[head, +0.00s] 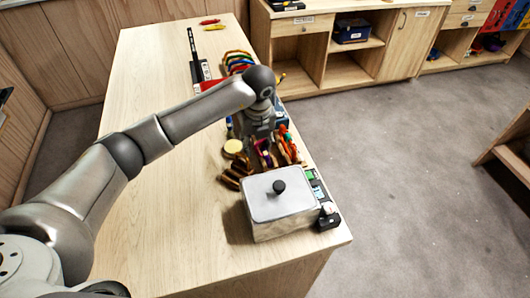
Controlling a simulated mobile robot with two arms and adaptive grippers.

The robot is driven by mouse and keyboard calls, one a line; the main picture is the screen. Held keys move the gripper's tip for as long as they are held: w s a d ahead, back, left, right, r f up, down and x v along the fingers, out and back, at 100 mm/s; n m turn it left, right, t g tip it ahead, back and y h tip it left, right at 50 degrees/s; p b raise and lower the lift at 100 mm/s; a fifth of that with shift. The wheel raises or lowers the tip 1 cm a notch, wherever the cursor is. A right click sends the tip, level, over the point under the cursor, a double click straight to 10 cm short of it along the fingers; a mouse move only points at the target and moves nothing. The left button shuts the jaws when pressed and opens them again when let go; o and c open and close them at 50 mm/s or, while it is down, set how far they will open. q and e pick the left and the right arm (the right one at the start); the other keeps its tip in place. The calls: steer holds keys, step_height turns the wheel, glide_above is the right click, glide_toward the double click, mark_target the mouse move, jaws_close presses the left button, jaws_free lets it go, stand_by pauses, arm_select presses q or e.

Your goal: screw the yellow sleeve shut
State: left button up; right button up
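My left arm comes in from the left and bends down over the wooden workbench. Its gripper (258,138) points down at the bench among small climbing gear. The wrist and gripper body hide the fingertips, so I cannot tell whether they are open or shut, or on what. Several coloured carabiners (237,61) stand in a row just beyond the wrist. I cannot make out the yellow sleeve; it may be hidden behind my wrist or too small. My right gripper is not in view.
A metal box with a black-knobbed lid (282,198) stands near the bench's front right corner. Colourful gear (288,147) and a round tan item (232,147) lie near the gripper. The bench's left side (150,80) is mostly clear. Wooden cabinets (400,45) stand behind.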

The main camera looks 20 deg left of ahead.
arm_select(q)
steer(key=shift+f+b, duration=0.35)
steer(key=shift+f, duration=0.2)
steer(key=shift+w+d+b, duration=0.55)
steer(key=shift+w+d, duration=0.1)
steer(key=shift+d, duration=0.35)
steer(key=shift+r, duration=0.1)
steer(key=shift+r+p, duration=0.85)
steer(key=shift+r, duration=0.5)
steer(key=shift+s+a, duration=0.35)
steer(key=shift+a, duration=0.2)
steer(key=shift+s+a, duration=0.3)
steer(key=shift+a, duration=0.2)
